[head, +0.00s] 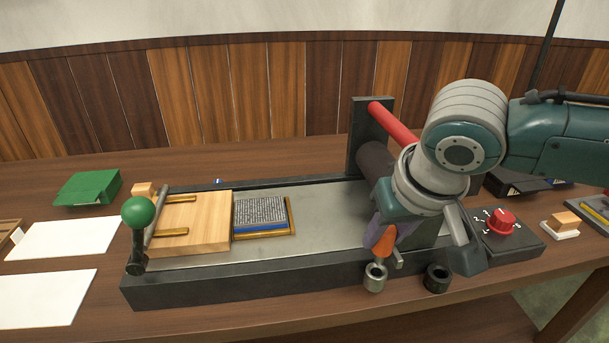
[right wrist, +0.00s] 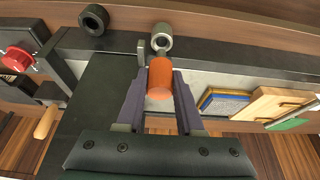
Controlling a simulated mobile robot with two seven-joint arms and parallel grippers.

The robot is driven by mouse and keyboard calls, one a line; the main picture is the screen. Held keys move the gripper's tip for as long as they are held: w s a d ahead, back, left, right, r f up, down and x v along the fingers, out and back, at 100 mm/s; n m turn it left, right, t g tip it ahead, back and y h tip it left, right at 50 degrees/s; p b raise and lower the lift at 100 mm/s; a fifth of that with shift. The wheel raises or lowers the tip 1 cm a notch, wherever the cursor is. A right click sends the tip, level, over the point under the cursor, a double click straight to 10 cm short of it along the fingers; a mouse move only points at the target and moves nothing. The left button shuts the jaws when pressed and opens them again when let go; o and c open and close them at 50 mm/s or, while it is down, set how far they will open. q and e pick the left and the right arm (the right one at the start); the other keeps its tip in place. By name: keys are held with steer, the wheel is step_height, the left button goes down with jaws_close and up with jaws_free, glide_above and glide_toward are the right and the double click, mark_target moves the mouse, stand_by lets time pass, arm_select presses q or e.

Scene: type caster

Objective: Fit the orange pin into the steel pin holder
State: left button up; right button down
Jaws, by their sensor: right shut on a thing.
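The orange pin (head: 384,243) is held between the fingers of my right gripper (head: 388,236), which is shut on it. In the right wrist view the pin (right wrist: 160,82) sits between the two purple fingers (right wrist: 161,75), its far end towards the steel pin holder. The steel pin holder (head: 376,277) is a short bright ring just below the pin in the head view. In the right wrist view the holder (right wrist: 162,38) shows its open hole just beyond the pin. I cannot tell whether pin and holder touch. My left gripper is not in view.
A dark ring holder (head: 437,278) stands to the right of the steel one. Behind is the press bed (head: 325,215) with a wooden block (head: 205,232) and type block (head: 262,211). A red-knob box (head: 503,222) stands right. Paper sheets (head: 62,237) lie left.

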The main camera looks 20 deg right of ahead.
steer(key=shift+f, duration=0.3)
steer(key=shift+p, duration=0.3)
stand_by(1.0)
steer(key=shift+p, duration=0.4)
stand_by(0.4)
steer(key=shift+p, duration=0.35)
